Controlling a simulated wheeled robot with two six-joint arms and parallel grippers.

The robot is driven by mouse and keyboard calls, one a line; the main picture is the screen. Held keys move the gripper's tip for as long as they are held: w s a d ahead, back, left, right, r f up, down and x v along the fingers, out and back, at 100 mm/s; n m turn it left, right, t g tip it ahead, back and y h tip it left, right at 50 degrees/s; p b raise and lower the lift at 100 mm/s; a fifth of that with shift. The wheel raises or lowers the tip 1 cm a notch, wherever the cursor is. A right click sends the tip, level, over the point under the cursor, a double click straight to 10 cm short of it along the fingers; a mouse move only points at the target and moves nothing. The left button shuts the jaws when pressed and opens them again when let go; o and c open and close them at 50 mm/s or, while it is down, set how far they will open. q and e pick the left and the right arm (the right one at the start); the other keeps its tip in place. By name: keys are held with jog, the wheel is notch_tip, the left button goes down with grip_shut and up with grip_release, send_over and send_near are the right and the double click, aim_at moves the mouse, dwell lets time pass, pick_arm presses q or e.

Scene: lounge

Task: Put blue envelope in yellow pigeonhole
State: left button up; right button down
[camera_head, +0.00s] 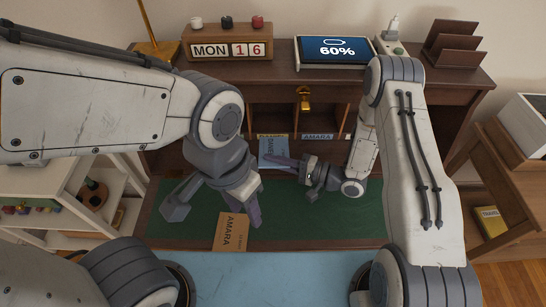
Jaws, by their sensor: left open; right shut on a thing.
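A blue envelope (272,148) with writing on it stands tilted in front of the desk's pigeonholes (270,117). My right gripper (282,164) is shut on its lower part, reaching in from the right. The envelope's top edge is close to a small label below the left-centre opening; I cannot tell whether it is inside. A label on the right-centre opening reads AMARA (318,136). I cannot make out a clearly yellow pigeonhole. My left gripper (213,208) is open and empty over the green desk mat (330,217), beside a brown envelope marked AMARA (231,233).
A gold fitting (303,98) hangs between the openings. Shelves stand at both sides. The mat's right part is clear.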

aim_at(275, 142)
jog(key=w, duration=0.1)
jog(key=b, duration=0.1)
jog(key=w+f, duration=0.1)
jog(key=shift+w+d, duration=0.25)
jog(key=shift+w, duration=0.1)
jog(key=w+b, duration=0.1)
jog(key=w, duration=0.1)
jog(key=w+f+b, duration=0.1)
jog(key=w, duration=0.1)
jog(key=shift+b, duration=0.3)
jog(key=shift+w, duration=0.75)
jog(key=w+b, duration=0.1)
jog(key=w, duration=0.1)
jog(key=w+b, duration=0.1)
jog(key=w, duration=0.1)
jog(key=w+f+b, duration=0.1)
jog(key=w, duration=0.1)
jog(key=shift+w+b, duration=0.25)
jog(key=shift+b, duration=0.05)
jog(key=shift+w+b, duration=0.3)
jog(key=shift+w, duration=0.5)
jog(key=c, duration=0.7)
grip_release()
